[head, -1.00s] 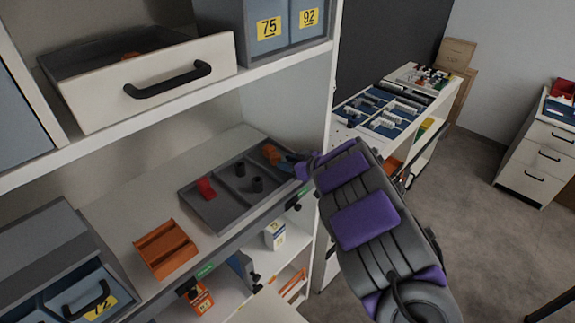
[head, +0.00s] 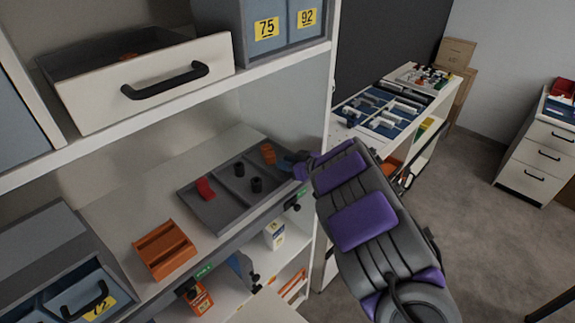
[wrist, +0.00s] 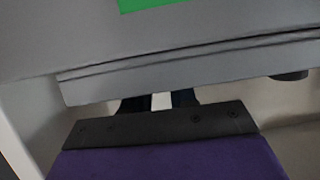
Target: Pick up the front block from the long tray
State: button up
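The long grey tray (head: 213,213) lies on the middle shelf and has several compartments. A red block (head: 206,188) is in its left part. Two short black cylinders (head: 256,185) stand in the middle. An orange block (head: 268,153) is in the right part, near my gripper. My gripper (head: 288,163) is at the tray's right end, just right of the orange block; I cannot tell whether they touch. In the wrist view two dark fingers (wrist: 159,102) show with a narrow gap, but a grey panel (wrist: 190,73) hides their tips, so their opening is unclear.
An orange divided bin (head: 164,250) is on the shelf left of the tray. An open drawer (head: 150,83) juts out above. A white upright panel (head: 328,110) stands close to my arm. Shelf space behind the tray is clear.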

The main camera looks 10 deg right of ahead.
jog(key=o, duration=0.6)
jog(key=shift+a, duration=0.45)
jog(key=shift+o, duration=0.6)
jog(key=shift+d, duration=0.1)
